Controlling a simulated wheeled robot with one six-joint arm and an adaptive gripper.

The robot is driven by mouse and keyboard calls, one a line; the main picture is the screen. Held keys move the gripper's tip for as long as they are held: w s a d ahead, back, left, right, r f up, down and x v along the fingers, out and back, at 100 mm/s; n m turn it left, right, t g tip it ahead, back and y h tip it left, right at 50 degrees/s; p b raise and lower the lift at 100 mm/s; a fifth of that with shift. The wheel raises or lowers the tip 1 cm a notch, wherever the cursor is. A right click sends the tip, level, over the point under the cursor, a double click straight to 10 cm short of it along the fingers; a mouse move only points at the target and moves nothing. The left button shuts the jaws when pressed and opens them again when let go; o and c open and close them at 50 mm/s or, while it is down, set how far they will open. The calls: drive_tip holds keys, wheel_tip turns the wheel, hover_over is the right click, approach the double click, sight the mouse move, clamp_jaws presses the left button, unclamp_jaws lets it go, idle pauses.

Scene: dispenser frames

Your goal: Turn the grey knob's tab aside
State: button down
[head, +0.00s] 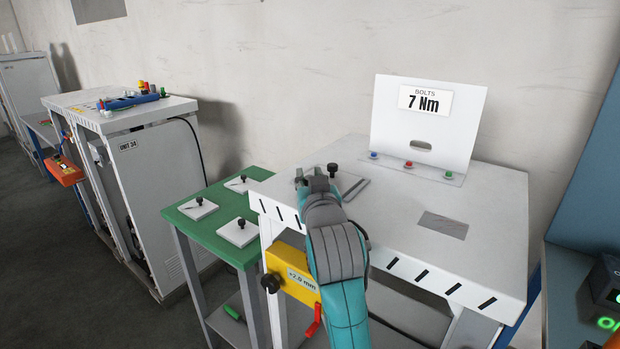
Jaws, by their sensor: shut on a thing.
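Small dark parts show at the gripper's far end, close to the plate.
An upright white panel (385,115) marked "7 Nm" stands at the table's back. A yellow box (283,262) hangs on the table's front left. A green table (213,224) with black-knobbed plates stands at left. The white table's right side is mostly clear.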

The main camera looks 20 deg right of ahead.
idle(0.4)
drive_tip(key=c, duration=0.9)
unclamp_jaws()
drive_tip(key=shift+s, duration=0.1)
drive_tip(key=s+a, duration=0.1)
drive_tip(key=s, duration=1)
drive_tip(key=shift+s+a, duration=0.35)
drive_tip(key=shift+a, duration=0.05)
